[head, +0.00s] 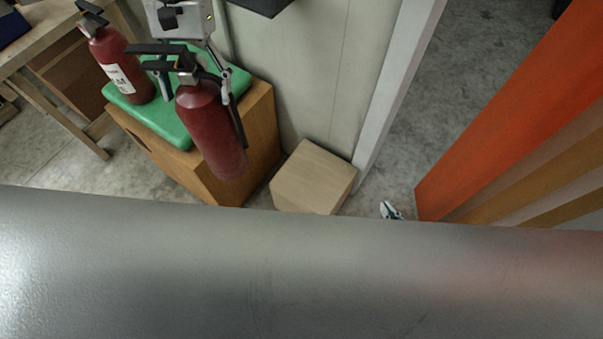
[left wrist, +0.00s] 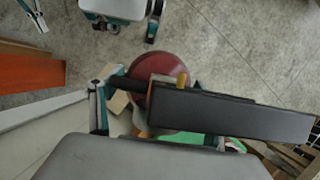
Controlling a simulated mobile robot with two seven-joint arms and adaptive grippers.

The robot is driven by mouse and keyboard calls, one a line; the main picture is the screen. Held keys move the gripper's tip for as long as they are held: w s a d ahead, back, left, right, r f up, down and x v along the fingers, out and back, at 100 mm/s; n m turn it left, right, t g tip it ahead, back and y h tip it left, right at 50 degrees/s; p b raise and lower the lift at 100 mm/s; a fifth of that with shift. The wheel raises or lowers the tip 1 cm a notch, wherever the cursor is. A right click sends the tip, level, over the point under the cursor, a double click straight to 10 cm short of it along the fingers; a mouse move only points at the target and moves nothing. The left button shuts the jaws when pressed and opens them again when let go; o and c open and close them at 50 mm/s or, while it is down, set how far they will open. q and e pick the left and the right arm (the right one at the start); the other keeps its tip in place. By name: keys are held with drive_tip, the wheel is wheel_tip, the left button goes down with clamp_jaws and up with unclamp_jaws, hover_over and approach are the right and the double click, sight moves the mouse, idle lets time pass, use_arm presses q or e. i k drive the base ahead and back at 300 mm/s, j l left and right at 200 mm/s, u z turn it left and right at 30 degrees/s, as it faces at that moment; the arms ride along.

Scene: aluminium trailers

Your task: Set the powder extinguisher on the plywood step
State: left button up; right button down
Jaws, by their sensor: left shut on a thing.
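My left gripper (head: 196,88) is shut on a red extinguisher (head: 212,135) near its neck, below the black handle. This extinguisher hangs nearly upright in front of the wooden cabinet with the green top. Its red body also shows in the left wrist view (left wrist: 147,66), partly covered by its black handle. I see no label on it, so I cannot tell its type. The plywood step (head: 314,178), a light wooden block, stands on the floor to its right, with its top bare. My right gripper (head: 390,210) shows only a small white and teal part; its jaw state is unclear.
A second red extinguisher (head: 118,65) with a white label stands on the green top (head: 178,131) of the wooden cabinet (head: 262,130). A pale wall and post rise behind the step. An orange panel (head: 500,115) stands at right. A broad grey surface (head: 300,270) hides the foreground.

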sight(310, 182)
drive_tip(key=i+l+u, duration=0.15)
drive_tip(key=l+u, duration=0.2)
drive_tip(key=i+l+u, duration=0.1)
drive_tip(key=l+u, duration=0.3)
drive_tip(key=l, duration=0.65)
drive_tip(key=i+l+u, duration=0.15)
drive_tip(key=l, duration=0.5)
